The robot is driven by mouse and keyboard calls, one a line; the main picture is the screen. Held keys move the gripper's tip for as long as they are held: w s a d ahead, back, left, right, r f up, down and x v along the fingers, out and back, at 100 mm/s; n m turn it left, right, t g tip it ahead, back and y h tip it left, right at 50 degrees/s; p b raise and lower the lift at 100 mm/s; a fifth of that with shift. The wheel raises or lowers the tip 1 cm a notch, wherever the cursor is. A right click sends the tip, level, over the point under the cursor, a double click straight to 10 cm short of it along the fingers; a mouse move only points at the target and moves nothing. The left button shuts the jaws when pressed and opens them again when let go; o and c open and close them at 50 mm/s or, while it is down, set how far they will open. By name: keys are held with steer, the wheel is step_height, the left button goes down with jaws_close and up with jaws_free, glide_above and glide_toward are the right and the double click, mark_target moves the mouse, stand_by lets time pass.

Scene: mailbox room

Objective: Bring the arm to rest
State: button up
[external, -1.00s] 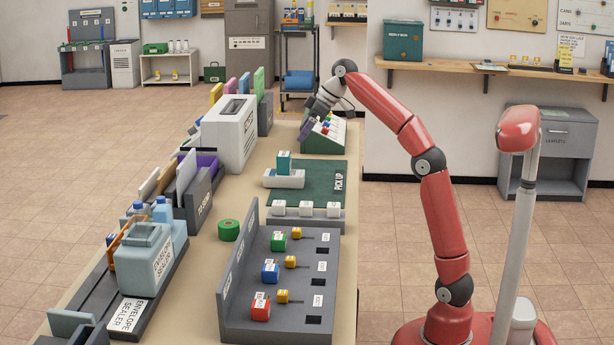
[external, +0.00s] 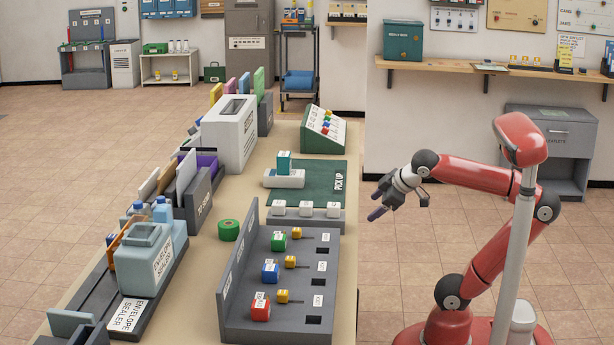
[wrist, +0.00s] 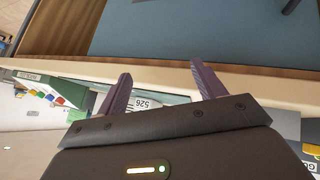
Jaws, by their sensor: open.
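My gripper (external: 379,205) hangs in the air just right of the table (external: 195,262), over the floor and clear of the table edge. In the wrist view its two purple fingers (wrist: 160,82) stand wide apart with nothing between them.
On the table are the green sloped panel (external: 322,131), the green pick-up mat (external: 330,195), a grey key rack (external: 235,320) with coloured blocks, and an envelope sealer (external: 143,262). A wall shelf (external: 470,70) and grey cabinet (external: 570,150) stand behind my arm. Floor right of the table is open.

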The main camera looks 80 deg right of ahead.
steer(key=s+a+f, duration=0.2)
steer(key=f, duration=0.4)
steer(key=s+a+f, duration=0.2)
steer(key=s+f, duration=0.1)
steer(key=f, duration=0.2)
steer(key=w+a+y, duration=0.1)
steer(key=w+a+f+g+y+p, duration=0.1)
steer(key=a+y, duration=0.1)
steer(key=a+y+p, duration=0.1)
steer(key=shift+w+a+f+g, duration=0.3)
steer(key=shift+w+f, duration=0.1)
